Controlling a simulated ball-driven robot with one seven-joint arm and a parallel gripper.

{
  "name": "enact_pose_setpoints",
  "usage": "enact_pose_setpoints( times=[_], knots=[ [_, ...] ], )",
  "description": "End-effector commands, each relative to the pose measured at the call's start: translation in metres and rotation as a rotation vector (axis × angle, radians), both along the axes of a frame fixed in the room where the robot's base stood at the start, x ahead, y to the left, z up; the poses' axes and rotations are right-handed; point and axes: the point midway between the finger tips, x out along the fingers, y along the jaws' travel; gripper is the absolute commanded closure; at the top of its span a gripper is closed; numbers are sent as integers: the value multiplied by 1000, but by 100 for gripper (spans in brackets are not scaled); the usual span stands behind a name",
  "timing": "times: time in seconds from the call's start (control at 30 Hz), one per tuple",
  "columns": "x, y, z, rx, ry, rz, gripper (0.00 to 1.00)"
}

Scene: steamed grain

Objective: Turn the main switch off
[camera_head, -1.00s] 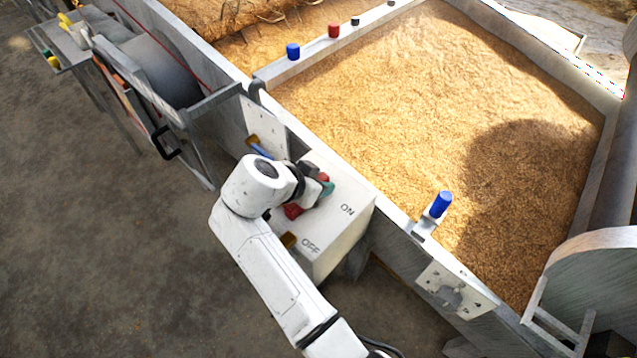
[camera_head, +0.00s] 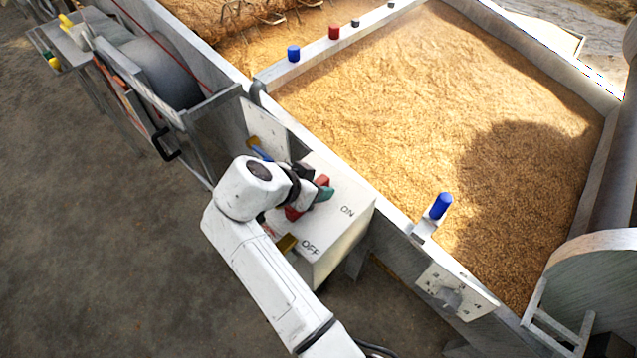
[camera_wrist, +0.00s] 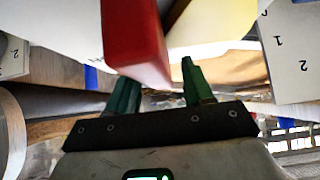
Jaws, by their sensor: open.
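The main switch is a red handle (camera_head: 292,213) on a white box (camera_head: 340,215) lettered ON and OFF, fixed beside the grain bin. My arm hides part of the handle, so I cannot tell its exact setting. My gripper (camera_head: 322,192) is over the top of the box at the handle. In the wrist view the red handle (camera_wrist: 135,40) is large and close, just ahead of the green fingers of my gripper (camera_wrist: 157,82). The fingers are apart, with the handle's lower end in front of the gap, nearer the left finger.
The bin wall runs behind the box, with a blue knob (camera_head: 441,205) on its rim and a dial plate (camera_head: 455,293) to the right. A drum with a black handle (camera_head: 166,142) stands at the left. The floor at lower left is clear.

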Motion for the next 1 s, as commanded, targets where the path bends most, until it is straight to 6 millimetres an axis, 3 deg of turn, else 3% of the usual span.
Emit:
enact_pose_setpoints(
  times=[0.2, 0.43, 1.0],
  knots=[
    [-24, 20, 32, 2, -2, 3, 49],
    [-43, 36, 57, 2, -2, 1, 49],
    [-50, 41, 64, 1, 1, 0, 49]
  ],
)
